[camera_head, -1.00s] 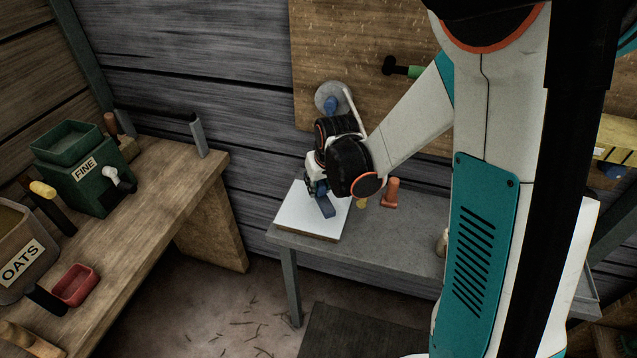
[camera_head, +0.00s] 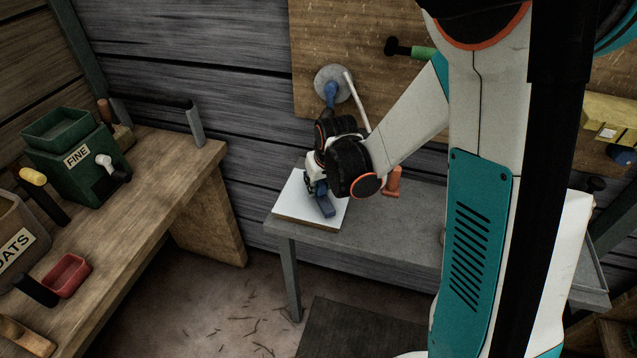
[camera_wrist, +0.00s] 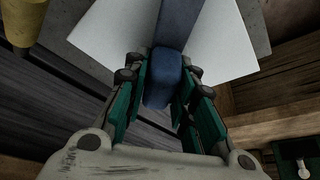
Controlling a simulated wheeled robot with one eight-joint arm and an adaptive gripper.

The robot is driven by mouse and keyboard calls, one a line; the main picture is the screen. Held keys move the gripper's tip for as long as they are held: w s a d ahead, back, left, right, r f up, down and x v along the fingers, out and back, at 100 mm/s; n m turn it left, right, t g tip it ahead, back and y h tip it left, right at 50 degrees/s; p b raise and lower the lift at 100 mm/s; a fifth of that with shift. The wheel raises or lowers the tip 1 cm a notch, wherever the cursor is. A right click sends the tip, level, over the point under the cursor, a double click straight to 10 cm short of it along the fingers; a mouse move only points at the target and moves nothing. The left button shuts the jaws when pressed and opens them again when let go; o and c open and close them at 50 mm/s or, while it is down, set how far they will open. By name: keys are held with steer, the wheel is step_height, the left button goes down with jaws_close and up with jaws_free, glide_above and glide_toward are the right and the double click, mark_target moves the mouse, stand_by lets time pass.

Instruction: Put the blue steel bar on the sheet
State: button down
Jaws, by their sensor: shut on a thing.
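The blue steel bar (camera_wrist: 167,72) is between the green-padded fingers of my gripper (camera_wrist: 160,100) in the wrist view. The gripper is shut on the bar near one end, and the rest reaches out over the white sheet (camera_wrist: 110,38). In the head view the bar (camera_head: 325,205) shows below my gripper (camera_head: 317,188), over the sheet (camera_head: 298,213) at the left end of the grey table. I cannot tell whether the bar touches the sheet. My wrist hides part of the sheet.
An orange-handled thing (camera_head: 393,182) stands on the grey table (camera_head: 410,215), close to the right of my wrist. A round grey disc (camera_head: 333,83) is on the wall behind. A wooden bench (camera_head: 150,190) with a green box (camera_head: 72,155) stands at the left. A yellow thing (camera_wrist: 22,22) shows in the wrist view.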

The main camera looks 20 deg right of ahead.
steer(key=shift+f+b, duration=0.4)
steer(key=shift+f, duration=0.1)
steer(key=c, duration=1.2)
jaws_free()
steer(key=shift+c, duration=0.2)
steer(key=v, duration=1.2)
steer(key=shift+s, duration=0.1)
